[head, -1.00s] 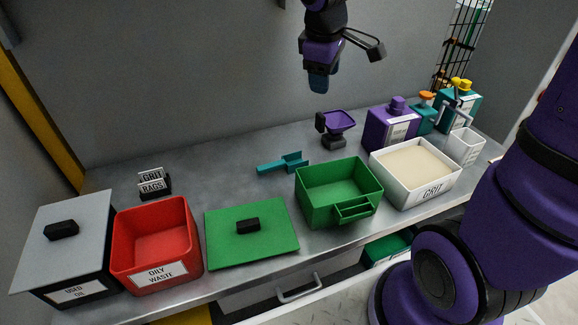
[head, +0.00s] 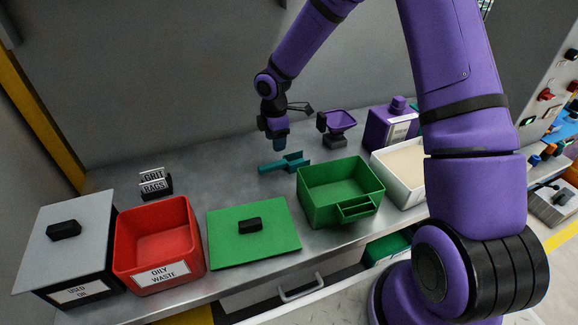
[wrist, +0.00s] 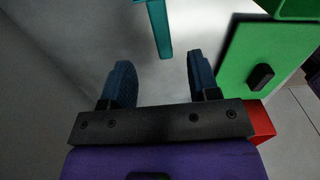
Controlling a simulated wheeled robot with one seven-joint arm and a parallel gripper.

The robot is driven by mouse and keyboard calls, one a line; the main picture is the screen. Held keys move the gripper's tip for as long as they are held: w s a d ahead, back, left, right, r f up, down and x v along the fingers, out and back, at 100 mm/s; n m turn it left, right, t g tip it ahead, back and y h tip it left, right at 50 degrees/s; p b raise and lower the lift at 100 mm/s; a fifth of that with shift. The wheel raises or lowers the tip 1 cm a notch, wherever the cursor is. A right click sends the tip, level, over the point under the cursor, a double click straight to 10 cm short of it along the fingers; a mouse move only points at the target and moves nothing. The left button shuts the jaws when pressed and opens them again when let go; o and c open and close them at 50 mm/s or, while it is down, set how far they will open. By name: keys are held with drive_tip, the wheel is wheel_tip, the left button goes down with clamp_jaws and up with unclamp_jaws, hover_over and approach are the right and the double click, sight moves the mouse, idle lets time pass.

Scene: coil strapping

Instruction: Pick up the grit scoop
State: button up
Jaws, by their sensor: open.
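The teal grit scoop (head: 285,163) lies on the metal bench behind the green box, its handle pointing left. In the wrist view its handle (wrist: 161,32) enters from the top, and the rest is cut off by the frame edge. My gripper (head: 279,143) is above the scoop, close to its handle side in the head view. In the wrist view my gripper (wrist: 158,80) is open and empty, its two blue fingers apart. The handle lies ahead of the gap between the fingertips, not between the fingers.
A green box (head: 312,207) and a green lid (head: 235,251) lie in front of the scoop. A red bin (head: 127,250) and a white grit tub (head: 380,163) are farther off.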

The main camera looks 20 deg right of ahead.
sight(278, 163)
wheel_tip(278, 163, down, 5)
drive_tip(key=shift+f, duration=0.1)
drive_tip(key=shift+d+f, duration=0.2)
drive_tip(key=shift+f, duration=2.65)
clamp_jaws()
drive_tip(key=shift+r, duration=0.15)
wheel_tip(278, 163, up, 10)
drive_tip(key=shift+f, duration=0.1)
